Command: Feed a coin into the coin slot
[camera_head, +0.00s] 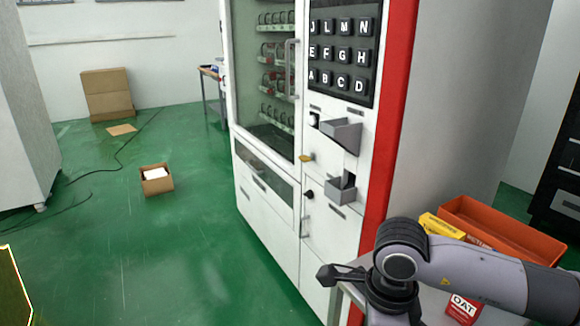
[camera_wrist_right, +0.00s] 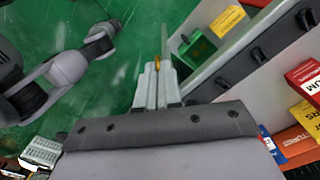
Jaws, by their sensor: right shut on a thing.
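The white vending machine (camera_head: 270,190) stands in the middle of the head view, with a red side edge. Its front panel carries lettered keys, grey trays and a small gold piece (camera_head: 305,157); I cannot tell for sure which opening is the coin slot. My right gripper (camera_wrist_right: 157,70) is shut on a small gold-orange thing, apparently the coin (camera_wrist_right: 157,62), at its fingertips in the right wrist view. In the head view my right arm reaches in from the right, below and right of the panel; its fingertips cannot be made out there. My left gripper is not in view.
An orange bin (camera_head: 500,232), a yellow box (camera_head: 441,226) and a red box (camera_head: 462,309) are by my right arm. Cardboard boxes (camera_head: 107,92) and a small open carton (camera_head: 156,181) sit on the green floor. The floor left of the machine is mostly clear.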

